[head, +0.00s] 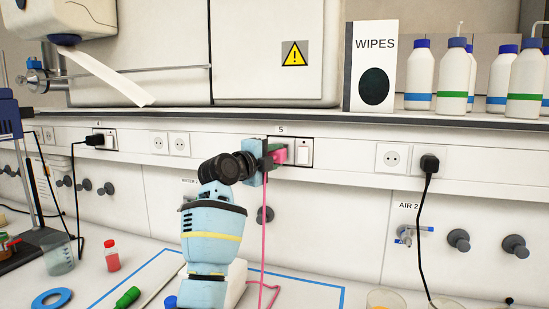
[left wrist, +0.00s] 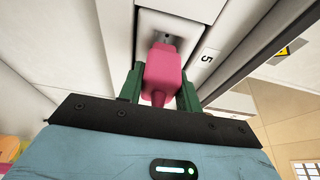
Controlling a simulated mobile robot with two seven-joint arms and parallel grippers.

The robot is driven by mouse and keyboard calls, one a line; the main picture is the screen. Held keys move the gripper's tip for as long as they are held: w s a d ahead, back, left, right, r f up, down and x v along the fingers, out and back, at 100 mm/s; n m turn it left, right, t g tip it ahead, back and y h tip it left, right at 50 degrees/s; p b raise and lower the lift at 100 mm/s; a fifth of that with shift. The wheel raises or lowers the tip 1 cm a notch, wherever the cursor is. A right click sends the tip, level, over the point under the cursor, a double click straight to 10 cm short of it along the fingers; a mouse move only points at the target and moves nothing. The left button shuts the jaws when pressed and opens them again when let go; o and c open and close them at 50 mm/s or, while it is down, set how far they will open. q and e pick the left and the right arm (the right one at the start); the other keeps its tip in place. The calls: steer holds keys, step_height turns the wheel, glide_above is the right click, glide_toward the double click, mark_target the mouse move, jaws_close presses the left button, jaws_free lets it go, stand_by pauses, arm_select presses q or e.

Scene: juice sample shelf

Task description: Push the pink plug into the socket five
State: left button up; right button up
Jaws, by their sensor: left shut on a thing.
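The pink plug (head: 281,156) is held at the wall strip by my left gripper (head: 274,153), and its pink cord hangs down to the bench. In the left wrist view the plug (left wrist: 162,74) sits between the two green fingers, which are shut on it. Socket five (left wrist: 171,26) is a pale plate beside the label "5", directly ahead of the plug. A dark hole shows at the plug's front end, so the plug does not cover the whole socket face. I cannot tell whether its pins are in. My right gripper is not in view.
A white switch (head: 306,152) is just right of the plug. A double socket (head: 170,144) is to the left, and a black plug (head: 430,165) is to the right. The shelf above holds a wipes box (head: 370,66) and several bottles. A red-liquid vial (head: 112,256) stands on the bench.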

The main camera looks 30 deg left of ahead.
arm_select(q)
steer(key=shift+a+r, duration=0.15)
stand_by(0.3)
steer(key=shift+w+a, duration=0.25)
steer(key=shift+w, duration=0.75)
stand_by(1.2)
steer(key=shift+r, duration=0.15)
steer(key=o, duration=1.2)
steer(key=shift+w+f, duration=0.2)
steer(key=shift+w, duration=0.05)
steer(key=shift+o, duration=0.2)
steer(key=s, duration=0.8)
steer(key=shift+a+b, duration=0.35)
steer(key=shift+a, duration=0.1)
